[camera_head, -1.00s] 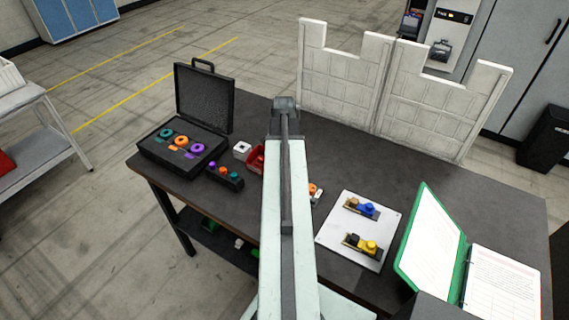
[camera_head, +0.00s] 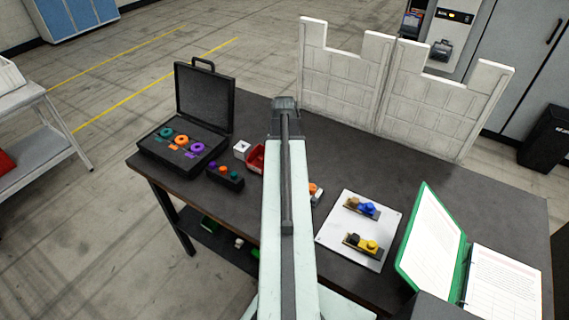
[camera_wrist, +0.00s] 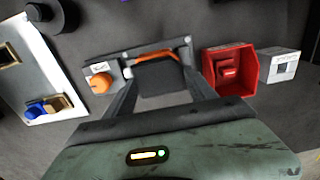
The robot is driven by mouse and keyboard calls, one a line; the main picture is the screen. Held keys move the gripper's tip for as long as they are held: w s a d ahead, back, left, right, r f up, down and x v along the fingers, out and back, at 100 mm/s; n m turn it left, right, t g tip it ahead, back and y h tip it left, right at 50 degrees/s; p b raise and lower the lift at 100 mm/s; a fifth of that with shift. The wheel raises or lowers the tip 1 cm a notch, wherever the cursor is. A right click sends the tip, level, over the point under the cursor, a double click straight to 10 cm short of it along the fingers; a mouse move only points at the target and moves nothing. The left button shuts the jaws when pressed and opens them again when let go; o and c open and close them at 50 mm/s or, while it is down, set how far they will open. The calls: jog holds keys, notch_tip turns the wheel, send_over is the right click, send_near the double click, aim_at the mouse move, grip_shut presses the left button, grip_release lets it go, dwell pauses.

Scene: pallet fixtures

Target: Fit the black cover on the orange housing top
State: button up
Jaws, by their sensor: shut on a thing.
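My gripper (camera_wrist: 160,78) shows in the wrist view with a finger on each side of a dark block, which looks like the black cover (camera_wrist: 165,92). It is shut on that block. An orange part (camera_wrist: 155,56), which looks like the orange housing, shows just beyond the block on a grey and black fixture. The block overlaps it in this view, and I cannot tell whether they touch. In the head view my arm hides the gripper, the cover and most of the fixture.
An orange knob (camera_wrist: 99,83) on a white block is left of my gripper. A red bin (camera_wrist: 230,72) and a white box (camera_wrist: 280,65) are at the right. A white plate (camera_head: 340,242) with blue and yellow parts, an open green binder (camera_head: 430,245) and an open black case (camera_head: 203,100) share the table.

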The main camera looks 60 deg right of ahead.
jog(key=shift+f+b, duration=1.2)
jog(key=shift+f, duration=0.1)
dwell(0.4)
jog(key=o, duration=1.4)
jog(key=shift+c, duration=0.3)
jog(key=shift+c, duration=0.9)
jog(key=shift+r, duration=0.1)
notch_tip(320, 180, up, 8)
jog(key=p, duration=0.8)
